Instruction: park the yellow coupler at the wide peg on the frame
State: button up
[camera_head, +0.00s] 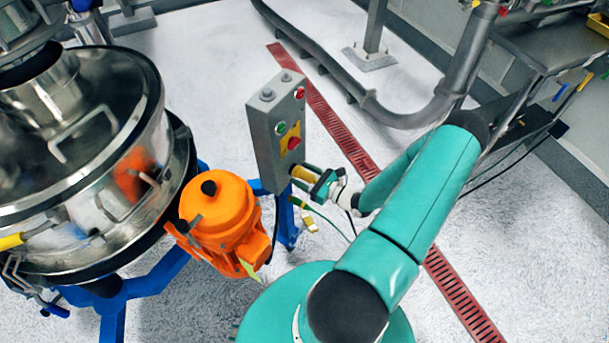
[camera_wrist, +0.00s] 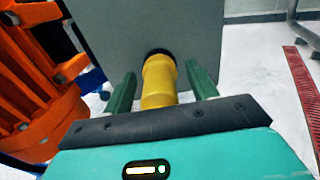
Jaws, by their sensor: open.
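The yellow coupler (camera_wrist: 160,82) sits in the middle of the wrist view. Its far end meets a dark round fitting on the side of the grey control box. My gripper (camera_wrist: 160,88) is open, with one green finger on each side of the coupler. A small gap shows between the coupler and the fingers. In the head view the coupler (camera_head: 302,173) shows at the lower side of the box, with my gripper (camera_head: 318,182) reaching it from the right. I cannot make out the wide peg on the frame in either view.
The grey control box (camera_head: 268,130) carries several buttons and a red knob. An orange motor (camera_head: 220,215) and a steel sifter (camera_head: 85,160) on a blue frame (camera_head: 165,268) stand to the left. A thin green cable (camera_head: 325,217) hangs below my gripper. Open floor lies behind.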

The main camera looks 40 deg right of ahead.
jog(key=shift+w+a, duration=0.1)
jog(key=shift+c, duration=0.2)
grip_shut()
jog(key=v, duration=0.6)
dwell(1.4)
